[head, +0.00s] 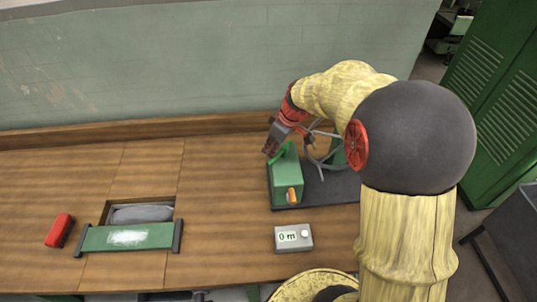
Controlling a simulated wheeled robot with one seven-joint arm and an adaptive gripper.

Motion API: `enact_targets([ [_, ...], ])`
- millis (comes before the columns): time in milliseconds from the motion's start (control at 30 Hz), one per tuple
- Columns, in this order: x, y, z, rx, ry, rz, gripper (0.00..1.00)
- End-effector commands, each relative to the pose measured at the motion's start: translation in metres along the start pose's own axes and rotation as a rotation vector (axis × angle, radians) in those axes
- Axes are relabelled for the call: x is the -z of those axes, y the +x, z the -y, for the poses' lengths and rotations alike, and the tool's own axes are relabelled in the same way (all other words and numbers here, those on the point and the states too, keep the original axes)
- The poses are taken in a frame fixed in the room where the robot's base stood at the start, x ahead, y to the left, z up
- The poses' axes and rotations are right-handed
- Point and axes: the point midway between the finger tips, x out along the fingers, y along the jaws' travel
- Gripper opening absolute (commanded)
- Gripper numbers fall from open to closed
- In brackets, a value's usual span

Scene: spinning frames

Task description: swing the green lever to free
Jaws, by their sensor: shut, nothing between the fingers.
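The green lever (280,152) shows as a short bright green piece at the top back of a green box (287,181) on the wooden bench. My gripper (270,151), red and dark grey, points down at the lever's left side. It is shut and holds nothing. The fingertips look very close to the lever; I cannot tell whether they touch it. Part of the lever is hidden behind my gripper, and its exact setting is unclear. An orange knob (291,196) sits on the box's front.
A grey spoked wheel (321,170) stands right of the box, partly behind my arm. A small display box (292,238) reads "0 m". On the left are a red block (59,230) and a green panel (127,237) before a bench opening. A wall stands behind.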

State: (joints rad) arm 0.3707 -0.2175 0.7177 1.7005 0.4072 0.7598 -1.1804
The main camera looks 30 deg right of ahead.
Motion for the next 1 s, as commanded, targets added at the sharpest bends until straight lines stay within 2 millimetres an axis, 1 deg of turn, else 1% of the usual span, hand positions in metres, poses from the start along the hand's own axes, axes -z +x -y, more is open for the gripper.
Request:
enact_targets([
  [33, -0.005, 0.004, 0.0, 0.014, -0.039, 0.0, 0.0],
  [67, -0.006, 0.003, 0.001, 0.021, -0.056, 0.0, 0.0],
  [500, -0.026, -0.008, 0.006, 0.018, -0.047, 0.0, 0.0],
  [1000, -0.037, -0.013, 0.004, 0.019, -0.047, 0.001, 0.0],
])
